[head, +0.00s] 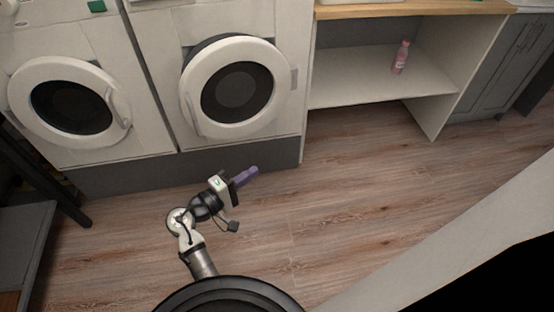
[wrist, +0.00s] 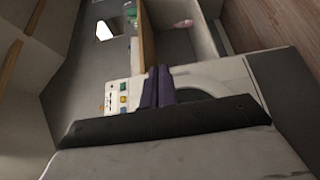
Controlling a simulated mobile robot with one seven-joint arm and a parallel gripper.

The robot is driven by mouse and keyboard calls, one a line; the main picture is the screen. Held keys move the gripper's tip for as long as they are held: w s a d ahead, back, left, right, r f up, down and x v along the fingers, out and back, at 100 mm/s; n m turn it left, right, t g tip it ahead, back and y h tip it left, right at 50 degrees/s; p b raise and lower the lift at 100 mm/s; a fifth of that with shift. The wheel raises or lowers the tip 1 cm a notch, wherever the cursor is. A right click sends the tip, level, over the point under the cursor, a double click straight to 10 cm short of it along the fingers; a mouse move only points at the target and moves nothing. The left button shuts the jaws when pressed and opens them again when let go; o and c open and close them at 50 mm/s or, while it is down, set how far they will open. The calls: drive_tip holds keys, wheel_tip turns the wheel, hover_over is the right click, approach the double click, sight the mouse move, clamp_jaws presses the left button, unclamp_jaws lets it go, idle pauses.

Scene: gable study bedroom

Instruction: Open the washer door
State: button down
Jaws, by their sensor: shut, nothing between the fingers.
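Two white front-loading machines stand side by side in the head view; I cannot tell which is the washer. The left machine's round door (head: 20,108) looks closed, with its handle (head: 118,108) on the right. The right machine's round door (head: 268,122) has its handle (head: 190,118) on the left and a hinge on the right. A dark gap shows behind its upper left rim, so it looks slightly ajar. My gripper (head: 254,171) is shut and empty, low in front of the right machine, apart from it. Its fingers (wrist: 158,86) partly hide a round door in the wrist view.
An open white shelf unit (head: 350,92) with a wooden top stands right of the machines, holding a pink bottle (head: 401,57). A dark table (head: 28,235) is at the left. The wood floor (head: 340,200) to the right is clear.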

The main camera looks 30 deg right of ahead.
drive_tip(key=p+x, duration=0.2)
drive_tip(key=x, duration=0.8)
drive_tip(key=shift+s, duration=0.1)
drive_tip(key=shift+a, duration=0.1)
idle(1.5)
